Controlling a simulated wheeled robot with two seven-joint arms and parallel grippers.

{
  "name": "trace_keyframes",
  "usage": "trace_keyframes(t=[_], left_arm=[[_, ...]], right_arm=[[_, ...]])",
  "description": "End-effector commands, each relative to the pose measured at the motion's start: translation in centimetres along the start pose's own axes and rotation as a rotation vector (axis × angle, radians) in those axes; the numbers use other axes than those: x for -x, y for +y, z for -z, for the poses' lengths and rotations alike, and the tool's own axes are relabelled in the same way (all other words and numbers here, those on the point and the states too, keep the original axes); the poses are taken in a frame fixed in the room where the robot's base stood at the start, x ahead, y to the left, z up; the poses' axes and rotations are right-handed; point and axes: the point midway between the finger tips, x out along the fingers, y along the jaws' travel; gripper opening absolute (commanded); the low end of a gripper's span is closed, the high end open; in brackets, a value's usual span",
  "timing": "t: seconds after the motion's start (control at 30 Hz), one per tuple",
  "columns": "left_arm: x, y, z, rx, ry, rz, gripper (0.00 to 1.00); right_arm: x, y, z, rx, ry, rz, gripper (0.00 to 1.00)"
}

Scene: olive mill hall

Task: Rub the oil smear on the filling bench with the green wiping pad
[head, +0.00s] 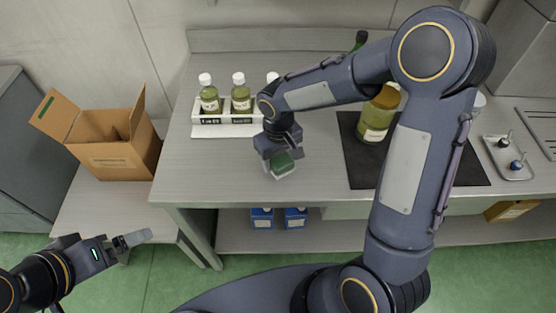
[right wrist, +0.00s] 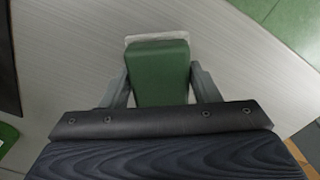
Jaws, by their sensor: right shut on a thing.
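The green wiping pad (head: 283,163) has a green top and a pale underside. My right gripper (head: 281,157) is shut on it, above the front part of the grey filling bench (head: 225,172). In the right wrist view the pad (right wrist: 160,72) sits between the two fingers, and the bench top (right wrist: 65,50) lies beneath it. I cannot tell whether the pad touches the bench. No oil smear shows clearly in either view; the pad and arm hide part of the top. My left gripper (head: 135,239) is low at the left, away from the bench, seemingly empty.
A white rack (head: 225,119) of capped bottles stands behind the pad. A dark mat (head: 360,178) with a large oil jar (head: 376,118) lies to the right, partly behind my arm. A tray (head: 510,160) is farther right. An open cardboard box (head: 110,145) stands at the left.

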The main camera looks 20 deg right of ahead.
Motion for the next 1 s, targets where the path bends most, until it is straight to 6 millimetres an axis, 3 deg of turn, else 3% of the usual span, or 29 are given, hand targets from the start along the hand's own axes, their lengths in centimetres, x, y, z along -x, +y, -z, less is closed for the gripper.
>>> trace_keyframes(t=[0.5, 1.0], left_arm=[[3.0, 1.4, 1.5, 0.000, 0.000, 0.000, 1.00], [3.0, 1.4, 1.5, 0.000, 0.000, 0.000, 1.00]], right_arm=[[4.9, 0.4, 0.2, -0.002, 0.002, -0.001, 0.34], [5.1, 0.5, 0.2, -0.002, 0.002, 0.000, 0.34]])
